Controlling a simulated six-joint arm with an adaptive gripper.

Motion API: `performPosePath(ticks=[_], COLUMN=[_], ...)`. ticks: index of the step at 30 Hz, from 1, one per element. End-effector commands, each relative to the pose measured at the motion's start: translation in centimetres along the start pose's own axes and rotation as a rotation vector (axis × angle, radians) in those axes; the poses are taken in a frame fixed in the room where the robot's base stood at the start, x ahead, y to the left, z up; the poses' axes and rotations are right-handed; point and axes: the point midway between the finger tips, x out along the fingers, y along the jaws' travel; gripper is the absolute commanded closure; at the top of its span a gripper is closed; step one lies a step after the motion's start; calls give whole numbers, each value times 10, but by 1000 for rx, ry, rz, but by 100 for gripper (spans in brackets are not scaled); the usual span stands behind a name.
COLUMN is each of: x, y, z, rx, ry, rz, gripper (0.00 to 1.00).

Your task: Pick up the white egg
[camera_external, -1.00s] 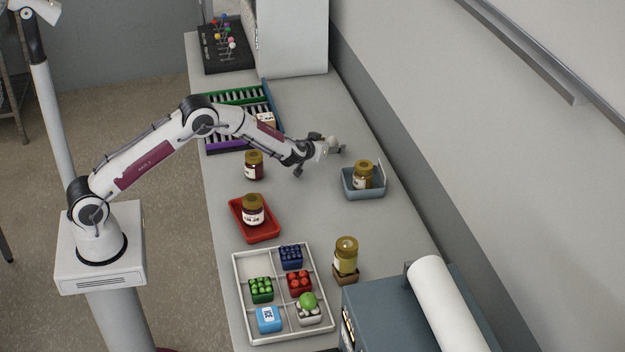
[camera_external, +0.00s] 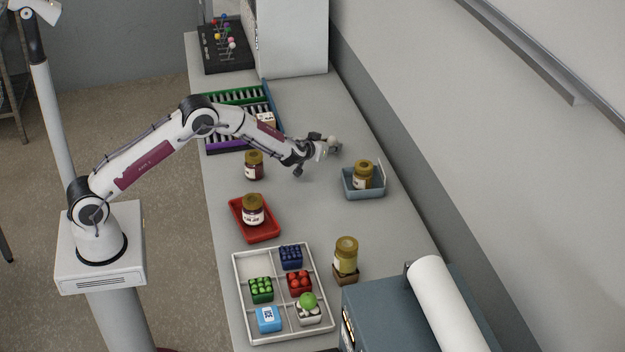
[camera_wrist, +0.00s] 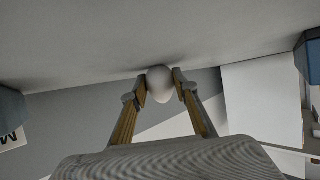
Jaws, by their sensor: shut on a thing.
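The white egg (camera_wrist: 160,84) sits between my two fingertips in the wrist view. It also shows as a small pale shape (camera_external: 332,140) at the end of my arm in the external view. My gripper (camera_wrist: 161,87) is shut on the egg, with a finger against each side. In the external view my gripper (camera_external: 328,148) is over the far-middle part of the grey table (camera_external: 300,210). I cannot tell how far the egg is above the table.
A blue-grey bin (camera_external: 365,192) with a jar stands right of my gripper. A red tray (camera_external: 262,236) with a jar and a lone jar (camera_external: 253,166) stand to the left. A white divided tray (camera_external: 240,270) holds several cartons in front. The wall (camera_external: 420,130) runs along the right.

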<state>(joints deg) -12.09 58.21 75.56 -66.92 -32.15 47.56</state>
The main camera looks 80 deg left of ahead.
Motion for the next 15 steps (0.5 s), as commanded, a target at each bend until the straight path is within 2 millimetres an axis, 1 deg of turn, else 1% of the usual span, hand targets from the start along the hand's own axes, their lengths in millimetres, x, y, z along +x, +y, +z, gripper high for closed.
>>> performPosePath(ticks=[5,8,11,15], x=[-3,-7,-12,-21], y=[0,0,0,0], z=[-7,-16,-26,-45], rx=[-1,-2,-3,-2], ry=[1,2,2,3], rz=[0,0,0,0], gripper=[83,83,83,83])
